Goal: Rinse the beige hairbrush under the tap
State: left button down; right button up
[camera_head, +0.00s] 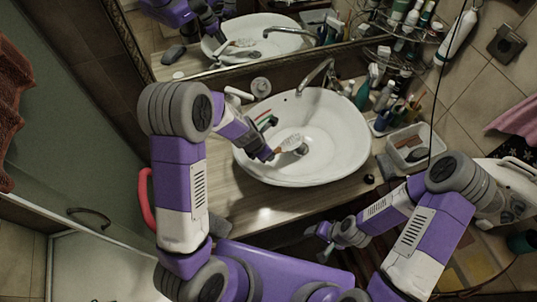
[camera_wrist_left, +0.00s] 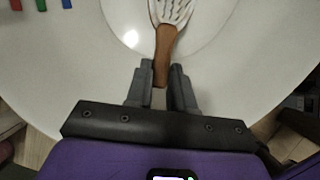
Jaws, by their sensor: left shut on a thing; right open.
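In the head view my left gripper (camera_head: 268,154) is shut on the handle, over the left part of the white basin (camera_head: 345,155). The metal tap (camera_head: 318,75) stands behind the basin, apart from the brush. I cannot tell if water runs. My right gripper (camera_head: 325,240) is open and empty, in front of the counter.
Red and green items (camera_head: 268,121) lie near the basin's left side. Bottles (camera_head: 384,96) and a white tray (camera_head: 408,145) stand to the right. A mirror (camera_head: 240,45) is behind. The wooden counter (camera_head: 265,205) is mostly bare in front.

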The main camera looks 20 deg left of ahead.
pick_arm(q)
jog(key=w, duration=0.3)
jog(key=shift+w+a+f, duration=0.2)
jog(key=shift+a+f, duration=0.1)
jog(key=shift+f, duration=0.05)
jog(key=w, duration=0.3)
jog(key=w+a+f, duration=0.1)
jog(key=w, duration=0.1)
jog(key=shift+w+a+f, duration=0.15)
jog(key=shift+w, duration=0.55)
jog(key=shift+w+a+f, duration=0.1)
jog(key=shift+w, duration=0.55)
jog(key=shift+w+a+f, duration=0.15)
jog(key=shift+w, duration=0.55)
